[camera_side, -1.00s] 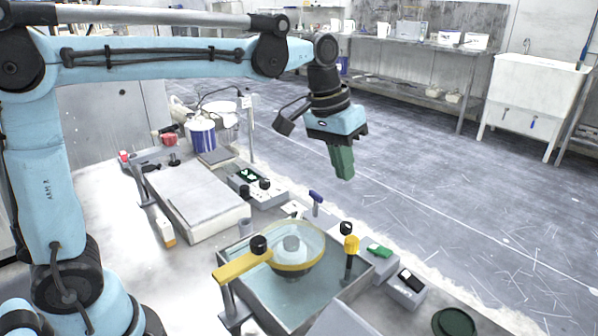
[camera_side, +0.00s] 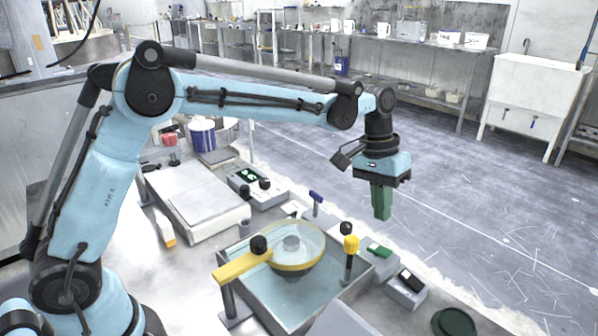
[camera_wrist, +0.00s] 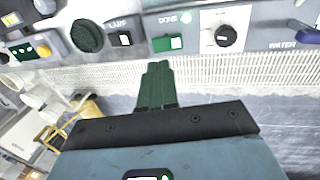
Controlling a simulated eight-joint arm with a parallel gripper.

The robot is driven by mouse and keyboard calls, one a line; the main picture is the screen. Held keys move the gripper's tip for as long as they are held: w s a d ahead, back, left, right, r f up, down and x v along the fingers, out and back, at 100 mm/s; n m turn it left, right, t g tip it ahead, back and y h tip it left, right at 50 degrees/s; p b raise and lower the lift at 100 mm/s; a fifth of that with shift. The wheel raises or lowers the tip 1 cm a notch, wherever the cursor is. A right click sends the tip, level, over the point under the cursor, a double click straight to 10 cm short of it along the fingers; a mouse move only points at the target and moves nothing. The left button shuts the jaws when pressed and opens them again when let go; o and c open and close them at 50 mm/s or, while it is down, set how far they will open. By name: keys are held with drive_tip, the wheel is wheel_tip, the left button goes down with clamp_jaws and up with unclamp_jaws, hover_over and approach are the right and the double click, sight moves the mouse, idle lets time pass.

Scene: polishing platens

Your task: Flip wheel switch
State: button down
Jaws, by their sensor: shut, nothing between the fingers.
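My gripper (camera_side: 381,214) hangs from the wrist with its green fingers together and empty, pointing down. It is above and behind the row of controls, clear of them. The wrist view shows the shut fingers (camera_wrist: 158,68) below a green button (camera_wrist: 167,43) marked DONE. A dark rocker switch (camera_side: 411,279) on a small grey box stands at the front right of the basin. It also shows in the wrist view as a black switch (camera_wrist: 125,39) with a label that looks like LAMP. No label reading wheel is legible, so I cannot tell which control is the wheel switch.
A basin (camera_side: 245,279) holds a round platen with a yellow arm (camera_side: 240,268). A black knob (camera_wrist: 226,36) and a blue WATER lever (camera_wrist: 306,34) lie right of the DONE button. A dark green round pad (camera_wrist: 87,36) lies left. Floor behind the controls is open.

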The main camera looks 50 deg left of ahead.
sight(384, 252)
drive_tip(key=x, duration=0.7)
drive_tip(key=shift+f, duration=0.25)
